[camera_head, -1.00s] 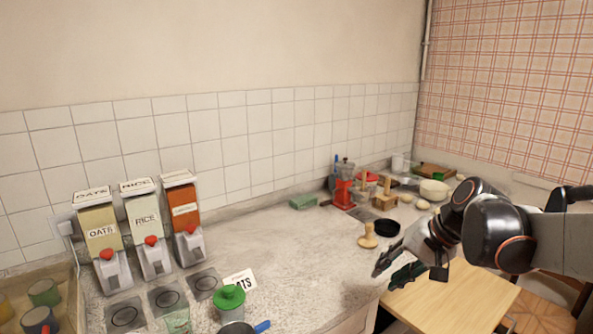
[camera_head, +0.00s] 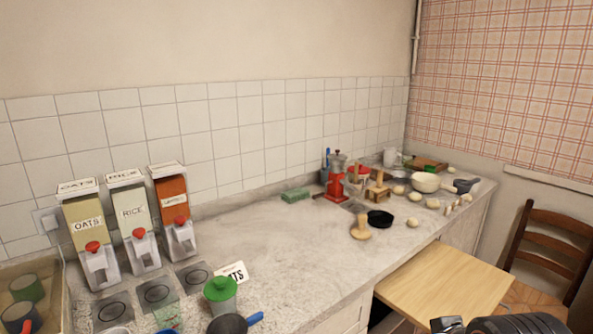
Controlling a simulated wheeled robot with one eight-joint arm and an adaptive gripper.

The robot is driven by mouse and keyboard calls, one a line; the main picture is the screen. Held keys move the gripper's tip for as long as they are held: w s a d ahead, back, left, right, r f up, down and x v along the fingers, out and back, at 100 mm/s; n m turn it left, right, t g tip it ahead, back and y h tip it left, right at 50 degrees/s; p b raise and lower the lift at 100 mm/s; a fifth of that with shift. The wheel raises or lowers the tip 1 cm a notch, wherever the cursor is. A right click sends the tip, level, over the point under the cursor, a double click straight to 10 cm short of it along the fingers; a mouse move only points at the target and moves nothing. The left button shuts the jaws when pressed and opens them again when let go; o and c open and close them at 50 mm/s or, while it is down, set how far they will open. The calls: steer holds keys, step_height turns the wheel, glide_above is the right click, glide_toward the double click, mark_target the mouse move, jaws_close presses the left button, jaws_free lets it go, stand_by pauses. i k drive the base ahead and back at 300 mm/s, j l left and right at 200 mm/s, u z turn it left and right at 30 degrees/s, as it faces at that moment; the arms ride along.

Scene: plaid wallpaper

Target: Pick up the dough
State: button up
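Several pale, rounded lumps that look like dough lie on the right part of the counter. One lump (camera_head: 412,222) is near the front edge, right of a small black pan (camera_head: 380,219). Another lump (camera_head: 433,203) lies farther back, and another (camera_head: 398,190) is left of a cream bowl (camera_head: 425,182). They are small here, and I cannot tell which is the dough of the task. Only a dark part of my arm (camera_head: 515,324) shows at the bottom right edge. My gripper's fingers are not visible, and nothing of mine touches the lumps.
A wooden stamp-like tool (camera_head: 361,228) stands left of the pan. A red and grey grinder (camera_head: 336,178) and a green sponge (camera_head: 296,195) are farther back. Three dispensers stand at left. A wooden table (camera_head: 445,280) and chair (camera_head: 550,245) are at right. The counter's middle is clear.

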mark_target(413, 221)
steer(key=i+l+z, duration=0.1)
steer(key=l+z, duration=0.25)
steer(key=i+l+z, duration=0.15)
steer(key=l+z, duration=0.25)
steer(key=j, duration=0.1)
